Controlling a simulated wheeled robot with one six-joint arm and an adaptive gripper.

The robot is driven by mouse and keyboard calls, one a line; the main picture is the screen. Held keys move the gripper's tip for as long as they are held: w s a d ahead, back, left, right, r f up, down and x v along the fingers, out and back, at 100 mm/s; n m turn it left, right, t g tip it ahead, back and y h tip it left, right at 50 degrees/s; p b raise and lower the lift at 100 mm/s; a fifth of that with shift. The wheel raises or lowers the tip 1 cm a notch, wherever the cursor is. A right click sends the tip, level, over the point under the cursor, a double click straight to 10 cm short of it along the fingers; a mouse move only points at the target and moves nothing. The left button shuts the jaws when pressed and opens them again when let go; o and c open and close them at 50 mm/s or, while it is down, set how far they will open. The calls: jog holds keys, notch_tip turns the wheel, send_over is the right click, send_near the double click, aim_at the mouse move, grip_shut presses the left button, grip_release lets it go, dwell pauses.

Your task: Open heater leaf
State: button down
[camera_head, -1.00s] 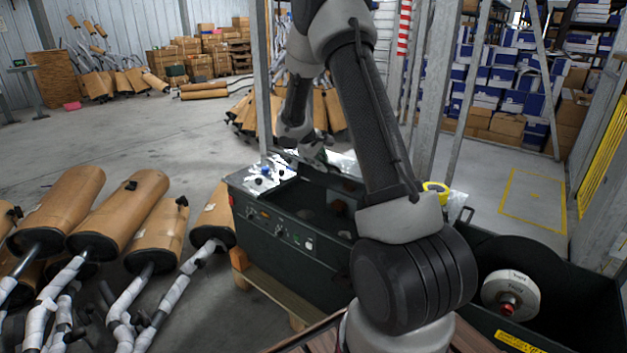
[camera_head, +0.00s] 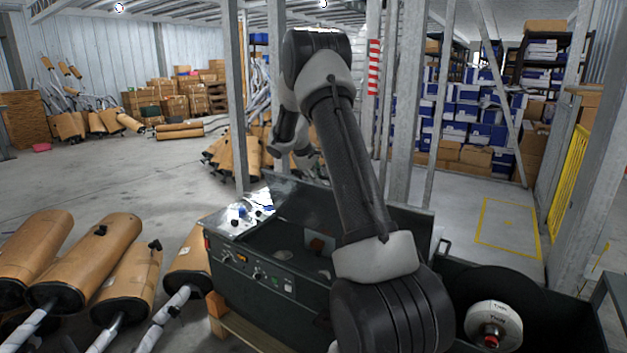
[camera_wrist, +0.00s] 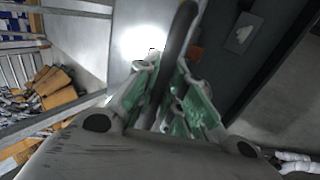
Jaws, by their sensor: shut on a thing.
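The heater (camera_head: 265,262) is a dark open-topped box with knobs and lamps on its front panel, in the middle of the head view. Its leaf (camera_head: 300,203) stands up at a tilt along the back of the opening, with a shiny inner face. My gripper (camera_head: 306,158) is above the leaf in the head view, mostly behind my arm. The exact contact is partly hidden.
Wrapped mufflers (camera_head: 95,260) lie at the left of the heater. Metal posts (camera_head: 237,110) stand close behind it. A dark bin with a white reel (camera_head: 493,325) is at the right. Open floor lies around the yellow floor marking (camera_head: 508,228).

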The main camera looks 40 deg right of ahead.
jog(key=c, duration=1.5)
grip_release()
jog(key=v, duration=1.2)
